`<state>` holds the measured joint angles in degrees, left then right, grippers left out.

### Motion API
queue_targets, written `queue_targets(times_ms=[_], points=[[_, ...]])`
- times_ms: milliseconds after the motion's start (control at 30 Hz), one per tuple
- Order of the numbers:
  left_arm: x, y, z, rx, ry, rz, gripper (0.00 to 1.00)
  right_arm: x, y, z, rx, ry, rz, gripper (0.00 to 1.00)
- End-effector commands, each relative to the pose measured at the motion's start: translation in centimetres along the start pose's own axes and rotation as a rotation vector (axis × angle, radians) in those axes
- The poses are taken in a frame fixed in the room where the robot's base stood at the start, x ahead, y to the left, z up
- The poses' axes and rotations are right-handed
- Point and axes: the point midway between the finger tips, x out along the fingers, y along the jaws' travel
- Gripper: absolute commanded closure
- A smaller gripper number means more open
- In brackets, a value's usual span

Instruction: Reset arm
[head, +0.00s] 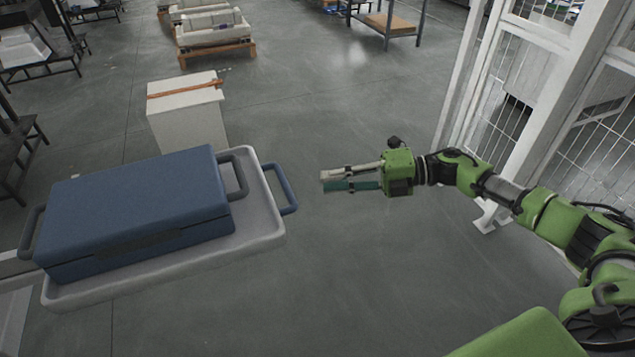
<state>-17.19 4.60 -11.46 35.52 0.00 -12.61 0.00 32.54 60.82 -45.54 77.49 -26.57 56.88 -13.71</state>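My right arm comes in from the right edge, green and black, stretched towards the middle of the head view. My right gripper (350,179) hangs over bare floor, to the right of the tray, and touches nothing. Its two fingers, one pale and one teal, lie roughly parallel with a narrow gap between their tips, and nothing shows between them. My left arm and gripper are not in view.
A blue case (135,205) with grey handles lies on a grey tray (262,228) with a blue handle. A white box (188,125) stands behind it. A white mesh fence (545,95) rises behind my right arm. Open floor lies in the middle.

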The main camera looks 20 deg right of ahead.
Motion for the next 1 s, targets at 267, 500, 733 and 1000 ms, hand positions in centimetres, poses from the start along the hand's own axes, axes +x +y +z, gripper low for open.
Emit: queue_targets(times_ms=[267, 500, 733, 1000], points=[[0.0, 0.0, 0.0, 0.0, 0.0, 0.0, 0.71, -0.4, 0.0, 0.0, 0.0, -0.001, 0.0, 0.81], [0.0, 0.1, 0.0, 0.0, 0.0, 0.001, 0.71, -0.3, 0.0, 0.0, 0.0, -0.001, 0.0, 0.81], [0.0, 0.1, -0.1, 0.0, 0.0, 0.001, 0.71, 1.5, -3.9, 2.2, 0.152, -0.143, 0.049, 0.81], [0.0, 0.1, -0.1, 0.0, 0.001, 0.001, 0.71, 1.8, -22.8, 4.0, 0.733, -0.651, 0.095, 0.81]])
